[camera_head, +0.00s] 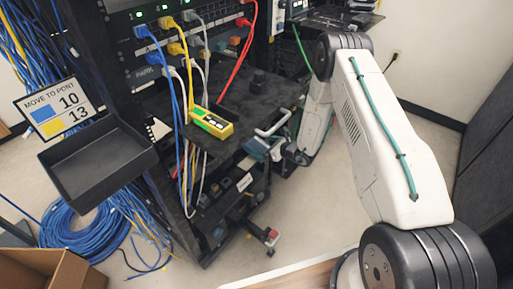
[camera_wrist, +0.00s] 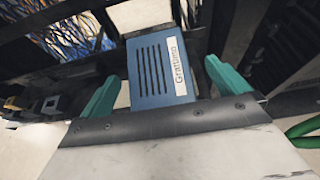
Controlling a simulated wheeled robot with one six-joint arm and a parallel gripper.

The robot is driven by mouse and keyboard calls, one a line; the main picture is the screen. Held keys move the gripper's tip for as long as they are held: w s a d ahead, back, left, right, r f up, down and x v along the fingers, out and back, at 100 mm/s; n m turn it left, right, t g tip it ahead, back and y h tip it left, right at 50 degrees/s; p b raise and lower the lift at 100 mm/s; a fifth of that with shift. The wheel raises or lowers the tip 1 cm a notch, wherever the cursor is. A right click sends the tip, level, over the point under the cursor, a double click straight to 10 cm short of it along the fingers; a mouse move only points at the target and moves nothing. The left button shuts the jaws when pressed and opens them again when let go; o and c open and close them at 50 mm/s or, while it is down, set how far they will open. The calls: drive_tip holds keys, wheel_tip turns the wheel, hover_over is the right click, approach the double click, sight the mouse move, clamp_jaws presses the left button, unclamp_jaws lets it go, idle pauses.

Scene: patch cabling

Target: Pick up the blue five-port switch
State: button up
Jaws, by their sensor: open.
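The blue five-port switch (camera_wrist: 158,68) is a flat blue box with dark vent slots and a white label reading "Grattuno". In the wrist view it lies between the two green fingers of my gripper (camera_wrist: 160,90), with a visible gap on the right side and the left finger close to its edge. In the head view the switch (camera_head: 256,149) is a small blue shape near the front right edge of the black shelf. My gripper (camera_head: 275,150) is beside it there, partly hidden and small. The fingers are open.
The black shelf (camera_head: 262,95) also holds a yellow-green handheld tester (camera_head: 210,122). Blue, yellow, grey and red cables hang from the rack panel (camera_head: 185,45). An empty black tray (camera_head: 98,160) stands at left below a sign (camera_head: 58,107). A cardboard box (camera_head: 50,270) is at the lower left.

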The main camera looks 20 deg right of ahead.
sight(258, 145)
drive_tip(key=x, duration=0.4)
drive_tip(key=shift+a, duration=0.25)
drive_tip(key=shift+c, duration=0.3)
drive_tip(key=c, duration=1.4)
